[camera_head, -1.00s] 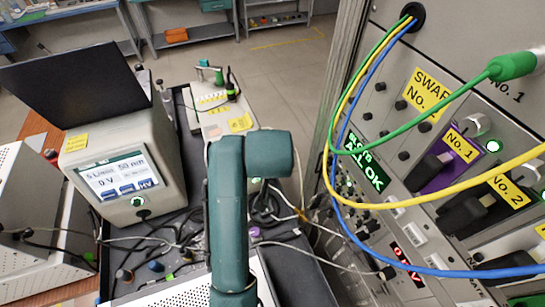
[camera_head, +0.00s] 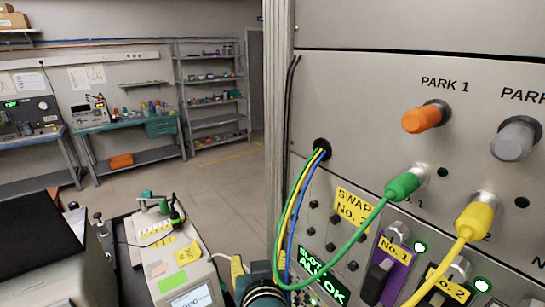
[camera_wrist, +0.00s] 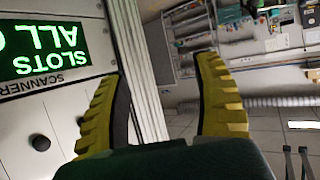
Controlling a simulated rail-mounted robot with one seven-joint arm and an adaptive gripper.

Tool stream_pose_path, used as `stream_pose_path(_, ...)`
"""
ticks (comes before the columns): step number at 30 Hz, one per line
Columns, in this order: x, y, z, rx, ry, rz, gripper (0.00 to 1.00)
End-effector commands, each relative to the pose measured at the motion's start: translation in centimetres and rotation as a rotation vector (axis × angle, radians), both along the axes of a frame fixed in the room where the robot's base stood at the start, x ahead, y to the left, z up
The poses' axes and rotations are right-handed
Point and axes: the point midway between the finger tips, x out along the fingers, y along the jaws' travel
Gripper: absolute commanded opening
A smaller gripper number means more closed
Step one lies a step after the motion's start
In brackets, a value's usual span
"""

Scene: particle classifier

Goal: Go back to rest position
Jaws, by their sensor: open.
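My gripper (camera_wrist: 165,105) shows in the wrist view as two yellow ribbed fingers with dark inner pads. They stand apart with nothing between them. The wrist view is upside down, with the rack panel at left and the room with shelves at right.
Parked orange plug (camera_head: 424,118) and grey plug (camera_head: 513,139) stick out above. Green, yellow and blue cables hang in front of the rack from a hole (camera_head: 321,147). Bench instruments (camera_head: 165,245) stand at lower left. The floor (camera_head: 215,180) beyond is clear.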

Motion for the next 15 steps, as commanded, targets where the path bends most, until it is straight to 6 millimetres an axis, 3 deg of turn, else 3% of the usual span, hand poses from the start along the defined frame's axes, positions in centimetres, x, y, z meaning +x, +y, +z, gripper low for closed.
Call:
stream_pose_path(3,-3.1,-3.8,6.2,0.033,-0.265,-0.06,0.67)
stream_pose_path(6,-6.5,-6.1,10.7,0.047,-0.455,-0.098,0.67)
stream_pose_path(13,-15.2,-9.7,18.2,0.055,-0.794,-0.162,0.67)
stream_pose_path(15,-15.4,-9.7,21.6,0.058,-0.806,-0.162,0.67)
